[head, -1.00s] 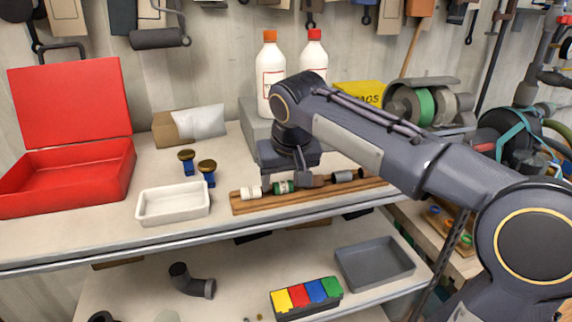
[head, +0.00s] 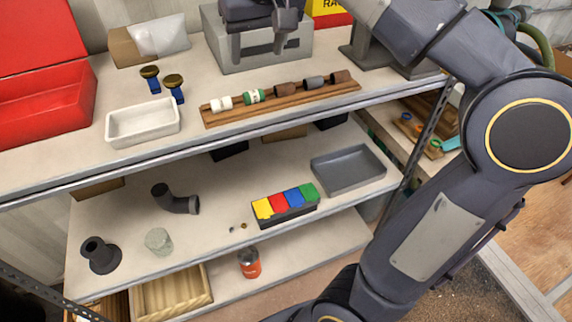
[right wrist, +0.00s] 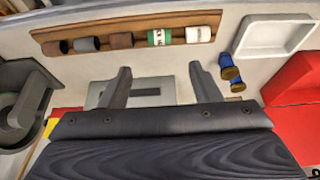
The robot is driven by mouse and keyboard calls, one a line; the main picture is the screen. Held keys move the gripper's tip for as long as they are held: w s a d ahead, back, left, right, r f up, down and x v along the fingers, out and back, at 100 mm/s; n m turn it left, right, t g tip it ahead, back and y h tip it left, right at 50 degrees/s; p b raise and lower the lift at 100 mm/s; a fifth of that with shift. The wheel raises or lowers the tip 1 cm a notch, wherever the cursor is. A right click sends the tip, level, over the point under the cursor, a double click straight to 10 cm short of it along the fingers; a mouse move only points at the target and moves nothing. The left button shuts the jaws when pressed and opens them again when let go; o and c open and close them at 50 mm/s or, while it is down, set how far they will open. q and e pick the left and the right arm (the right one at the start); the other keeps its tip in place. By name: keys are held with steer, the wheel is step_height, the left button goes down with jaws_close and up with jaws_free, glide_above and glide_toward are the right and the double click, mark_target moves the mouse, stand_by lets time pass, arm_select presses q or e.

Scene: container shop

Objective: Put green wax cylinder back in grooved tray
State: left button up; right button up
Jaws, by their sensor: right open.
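The green wax cylinder (head: 254,96), with a white label band, lies in the grooved wooden tray (head: 225,119) on the bench top. It sits between a white cylinder (head: 221,103) and a brown one (head: 285,89). The right wrist view shows the green cylinder (right wrist: 159,37) in the same row, clear of my fingers. My right gripper (right wrist: 162,85) is open and empty, its two fingers apart. In the head view, my right gripper (head: 259,42) is behind and above the tray, in front of a grey box. My left gripper is out of view.
A white dish (head: 143,122) stands left of the tray, with blue brass-topped stamps (head: 174,87) behind it. A red open case (head: 45,105) is at far left. The grey box (head: 262,60) stands behind the tray. The shelf below holds a grey tray (head: 348,170) and coloured blocks.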

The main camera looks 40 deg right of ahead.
steer(key=s+a+f+y, duration=0.2)
steer(key=s+f, duration=0.6)
steer(key=f, duration=0.4)
steer(key=s+a+f+t+y, duration=0.1)
steer(key=s+a+f, duration=0.3)
steer(key=s+f, duration=0.5)
step_height(320, 180, down, 4)
steer(key=shift+s+f+n+y, duration=0.1)
steer(key=shift+s+n+y, duration=0.25)
steer(key=shift+y, duration=0.55)
